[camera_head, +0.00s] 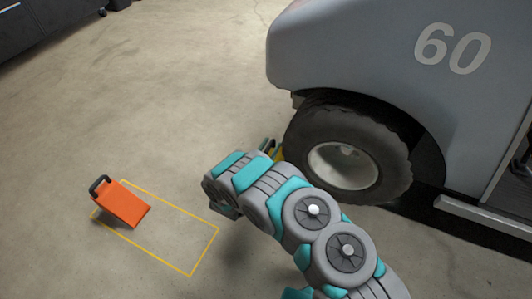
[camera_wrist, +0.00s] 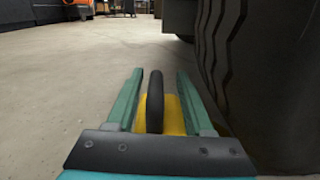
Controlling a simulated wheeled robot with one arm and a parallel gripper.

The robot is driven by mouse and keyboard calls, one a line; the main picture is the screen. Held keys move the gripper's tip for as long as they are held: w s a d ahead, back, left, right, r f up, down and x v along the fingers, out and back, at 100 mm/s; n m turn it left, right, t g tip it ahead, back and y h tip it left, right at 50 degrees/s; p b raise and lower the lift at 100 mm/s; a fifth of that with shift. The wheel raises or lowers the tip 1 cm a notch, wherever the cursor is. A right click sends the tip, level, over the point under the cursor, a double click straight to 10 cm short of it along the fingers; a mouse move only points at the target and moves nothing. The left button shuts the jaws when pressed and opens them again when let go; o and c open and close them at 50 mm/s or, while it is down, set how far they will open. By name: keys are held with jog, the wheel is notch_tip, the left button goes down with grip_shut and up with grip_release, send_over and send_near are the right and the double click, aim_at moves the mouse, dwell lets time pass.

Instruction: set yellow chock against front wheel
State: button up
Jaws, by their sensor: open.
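The yellow chock (camera_head: 279,155) sits on the floor at the left side of the cart's front wheel (camera_head: 345,152), mostly hidden behind my arm in the head view. In the wrist view the yellow chock (camera_wrist: 174,115) has a black handle (camera_wrist: 155,100) standing upright. My gripper (camera_wrist: 160,85) is open, with one teal finger on each side of the handle and a gap to each. The wheel's dark tyre (camera_wrist: 245,70) rises close on the right. I cannot tell whether the chock touches the tyre.
An orange chock (camera_head: 124,205) with a black handle stands at the left end of a yellow floor outline (camera_head: 190,272). The grey cart body (camera_head: 370,50), marked 60, overhangs the wheel. Dark cabinets (camera_head: 45,25) stand at the far left.

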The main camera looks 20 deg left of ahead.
jog(key=s+p, duration=0.1)
jog(key=s, duration=1)
jog(key=shift+s+a+p, duration=0.3)
jog(key=shift+a+p, duration=0.05)
jog(key=shift+a, duration=0.1)
jog(key=shift+s, duration=0.1)
